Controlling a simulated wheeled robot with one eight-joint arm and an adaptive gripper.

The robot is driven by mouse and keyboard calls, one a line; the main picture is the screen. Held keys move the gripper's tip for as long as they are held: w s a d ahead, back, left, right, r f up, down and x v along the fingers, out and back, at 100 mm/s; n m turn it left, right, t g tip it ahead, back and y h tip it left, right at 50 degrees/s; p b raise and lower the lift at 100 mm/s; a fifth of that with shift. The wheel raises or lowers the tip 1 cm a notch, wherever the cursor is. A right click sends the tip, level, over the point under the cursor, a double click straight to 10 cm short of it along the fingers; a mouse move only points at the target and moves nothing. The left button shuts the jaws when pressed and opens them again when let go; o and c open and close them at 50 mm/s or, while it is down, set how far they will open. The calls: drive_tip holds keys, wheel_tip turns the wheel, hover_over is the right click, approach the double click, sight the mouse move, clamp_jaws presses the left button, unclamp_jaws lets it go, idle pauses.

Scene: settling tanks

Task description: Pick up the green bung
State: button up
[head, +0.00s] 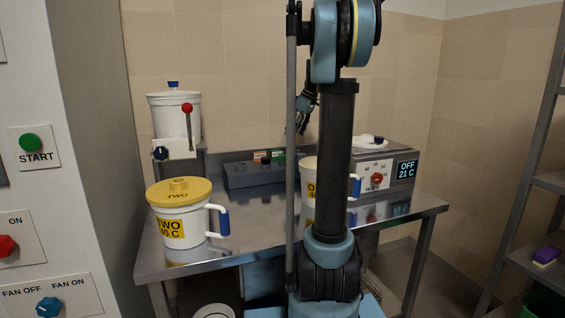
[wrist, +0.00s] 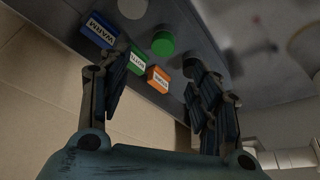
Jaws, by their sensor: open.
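The green bung (wrist: 163,43) shows in the wrist view as a round green cap on a grey surface, beyond my fingertips and near the middle. My gripper (wrist: 158,72) is open, with one finger on each side of the picture and nothing held between them. In the head view my gripper (head: 302,115) hangs above the back of the steel table, partly hidden by my arm. A small green thing (head: 278,156) shows on the grey rack there; I cannot tell whether it is the bung or a label block.
Blue (wrist: 100,31), green (wrist: 137,60) and orange (wrist: 158,79) label blocks sit close to the bung. The grey rack (head: 240,178) stands at the table's back. A yellow-lidded jug (head: 178,210), another jug (head: 309,190) and a heater box (head: 400,170) stand on the steel table.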

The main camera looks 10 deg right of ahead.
hover_over(283, 155)
drive_tip(key=s+d, duration=0.2)
wheel_tip(283, 155, down, 6)
drive_tip(key=shift+w+x, duration=0.2)
drive_tip(key=shift+x, duration=2.5)
drive_tip(key=c, duration=1)
